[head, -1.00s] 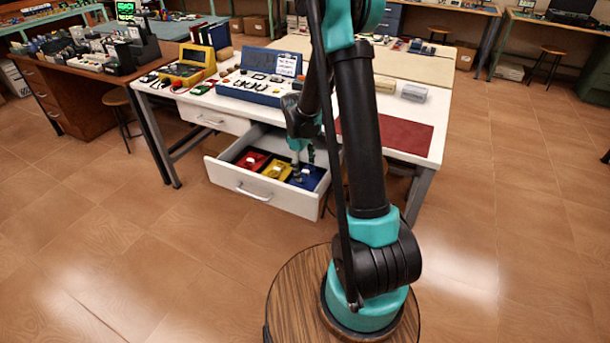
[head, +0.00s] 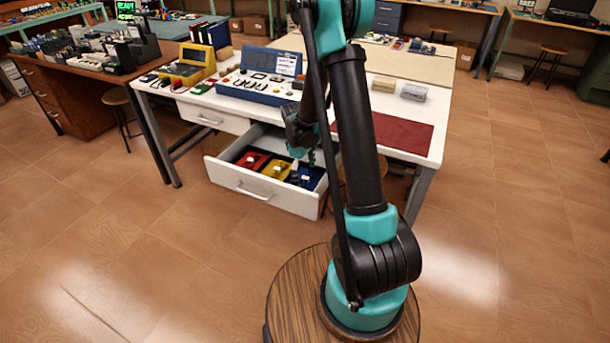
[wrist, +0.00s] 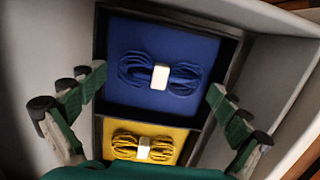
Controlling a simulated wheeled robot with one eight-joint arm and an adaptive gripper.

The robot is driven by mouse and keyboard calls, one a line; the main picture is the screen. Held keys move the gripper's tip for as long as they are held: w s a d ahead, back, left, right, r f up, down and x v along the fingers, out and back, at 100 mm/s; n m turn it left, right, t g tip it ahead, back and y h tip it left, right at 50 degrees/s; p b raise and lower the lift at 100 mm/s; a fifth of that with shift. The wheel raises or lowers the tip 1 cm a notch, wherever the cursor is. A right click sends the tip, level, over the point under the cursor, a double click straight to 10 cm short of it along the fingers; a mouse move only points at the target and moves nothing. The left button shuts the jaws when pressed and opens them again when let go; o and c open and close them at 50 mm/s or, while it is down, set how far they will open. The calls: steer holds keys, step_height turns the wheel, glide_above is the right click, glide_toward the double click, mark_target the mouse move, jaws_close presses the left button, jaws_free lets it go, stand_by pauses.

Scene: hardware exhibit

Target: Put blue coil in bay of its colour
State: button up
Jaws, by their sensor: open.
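The blue coil (wrist: 183,77) is a bundle of blue cord with a white band around its middle. It lies in the blue bay (wrist: 205,45) of the open drawer, inside its dark borders. In the head view the blue bay (head: 318,182) is the rightmost of three bays, with the coil's pale band showing in it. My gripper (wrist: 155,88) is open and empty, with its fingers apart on either side of the coil in the wrist view. In the head view my gripper (head: 302,155) hangs above the drawer, clear of the coil.
A yellow coil (wrist: 128,143) lies in the yellow bay next to the blue one. The red bay (head: 262,158) also holds an item. The white drawer (head: 262,196) stands pulled out under the table. A blue case (head: 255,95) and a red mat (head: 400,135) lie on the tabletop.

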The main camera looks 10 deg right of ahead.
step_height(320, 180, up, 12)
steer(key=w+a, duration=0.1)
steer(key=s+d+m+t, duration=0.2)
steer(key=s+m, duration=0.3)
steer(key=s, duration=0.6)
steer(key=s+d+m+t+y, duration=0.1)
steer(key=s+d+m+t, duration=0.2)
steer(key=s, duration=0.9)
steer(key=m, duration=0.2)
steer(key=shift+r+m, duration=0.15)
steer(key=shift+m, duration=0.25)
